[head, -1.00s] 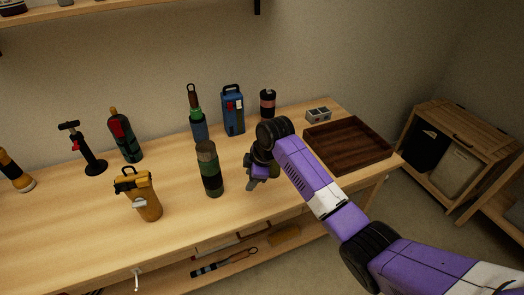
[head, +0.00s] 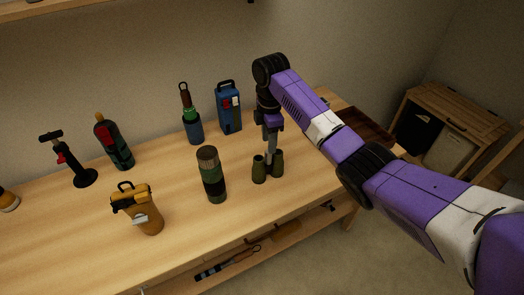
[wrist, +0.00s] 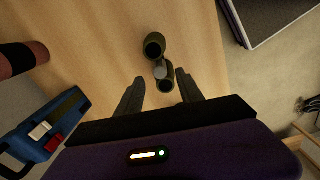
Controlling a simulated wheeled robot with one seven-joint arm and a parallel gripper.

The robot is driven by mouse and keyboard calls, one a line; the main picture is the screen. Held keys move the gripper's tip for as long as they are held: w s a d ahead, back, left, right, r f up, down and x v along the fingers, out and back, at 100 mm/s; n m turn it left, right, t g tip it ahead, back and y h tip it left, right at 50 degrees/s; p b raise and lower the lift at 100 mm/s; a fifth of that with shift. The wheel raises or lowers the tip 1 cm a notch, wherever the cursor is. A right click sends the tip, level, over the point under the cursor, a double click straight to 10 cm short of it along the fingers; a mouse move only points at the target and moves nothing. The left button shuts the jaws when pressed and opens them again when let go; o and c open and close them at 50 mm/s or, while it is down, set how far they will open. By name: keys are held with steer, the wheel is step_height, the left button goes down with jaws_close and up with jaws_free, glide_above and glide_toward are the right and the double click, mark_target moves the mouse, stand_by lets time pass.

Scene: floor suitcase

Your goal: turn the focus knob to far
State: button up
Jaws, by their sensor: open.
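The olive-green binoculars (head: 259,170) stand upright on the bench, right of the dark green flask. In the wrist view the binoculars (wrist: 154,46) show end-on as two dark round openings. A small pale part between the barrels, apparently the focus knob (wrist: 160,70), lies between my fingertips as seen there; its setting is not readable. My gripper (head: 270,152) points down just above the binoculars. In the wrist view my gripper (wrist: 160,77) is open, with one finger on each side of the bridge. I cannot tell whether the fingers touch it.
The green flask (head: 212,178) stands close on the left. A blue box (head: 229,110) and a green-blue bottle (head: 192,120) stand behind. A yellow-brown container (head: 140,210) is farther left. A brown tray (head: 365,133) is partly behind my arm. Bench around the binoculars is clear.

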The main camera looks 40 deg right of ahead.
mark_target(268, 156)
step_height(268, 156, down, 8)
steer(key=shift+r+p, duration=0.15)
steer(key=shift+p, duration=0.25)
jaws_close()
steer(key=shift+a+r, duration=0.1)
